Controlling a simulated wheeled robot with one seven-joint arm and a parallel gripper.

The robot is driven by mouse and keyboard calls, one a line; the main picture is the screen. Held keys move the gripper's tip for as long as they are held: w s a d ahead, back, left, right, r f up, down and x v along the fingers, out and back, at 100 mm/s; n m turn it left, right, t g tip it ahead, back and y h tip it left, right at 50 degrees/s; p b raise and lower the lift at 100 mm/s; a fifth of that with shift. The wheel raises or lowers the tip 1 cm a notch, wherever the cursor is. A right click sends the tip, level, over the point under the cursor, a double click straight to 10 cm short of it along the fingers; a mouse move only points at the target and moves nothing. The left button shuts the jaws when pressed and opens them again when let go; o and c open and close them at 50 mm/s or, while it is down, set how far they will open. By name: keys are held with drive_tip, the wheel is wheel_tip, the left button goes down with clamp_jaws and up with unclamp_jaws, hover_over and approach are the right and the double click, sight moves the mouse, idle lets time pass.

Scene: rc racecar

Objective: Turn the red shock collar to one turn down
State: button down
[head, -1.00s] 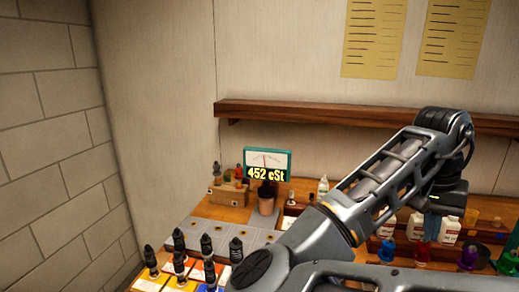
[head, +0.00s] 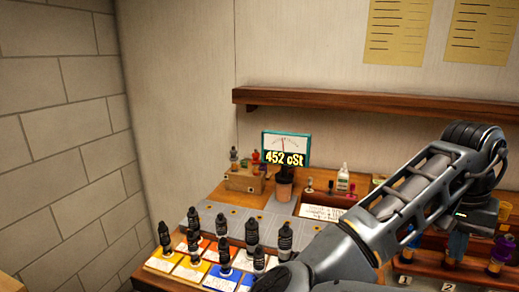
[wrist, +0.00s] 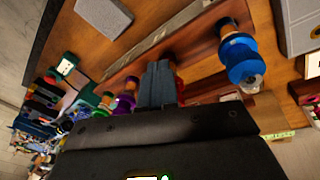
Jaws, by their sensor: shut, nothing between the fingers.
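My gripper (wrist: 160,82) is shut and empty, its two grey-blue fingers together in the wrist view. It also shows at the right of the head view (head: 457,243), below my wrist. The red shock collar (wrist: 180,88) shows only as a red sliver beside and behind the fingers. Most of that shock is hidden, and I cannot tell whether the fingers touch it. The blue-collared shock (wrist: 240,58) is to the right in the wrist view and also shows in the head view (head: 411,242). The purple-collared shock (wrist: 125,103) is on the other side of my fingers.
A meter (head: 287,149) reads 452 cSt, with a pot (head: 284,188) in front. Several dark-capped bottles (head: 222,228) crowd the bench's left side. A shelf (head: 330,108) crosses the wall.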

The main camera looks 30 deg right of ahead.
drive_tip(key=shift+w+d, duration=0.1)
idle(0.6)
drive_tip(key=shift+w+p, duration=0.35)
drive_tip(key=shift+p, duration=0.25)
drive_tip(key=shift+w+a+p, duration=0.25)
drive_tip(key=shift+w+p, duration=0.05)
drive_tip(key=shift+w+f+p, duration=0.15)
drive_tip(key=shift+w+p, duration=0.35)
idle(0.4)
drive_tip(key=shift+w+a, duration=0.1)
drive_tip(key=shift+a, duration=0.25)
drive_tip(key=r+p, duration=0.1)
drive_tip(key=r, duration=0.1)
drive_tip(key=r+p, duration=0.1)
drive_tip(key=r, duration=0.1)
drive_tip(key=w+r+p, duration=0.1)
drive_tip(key=r, duration=0.1)
drive_tip(key=shift+d, duration=0.15)
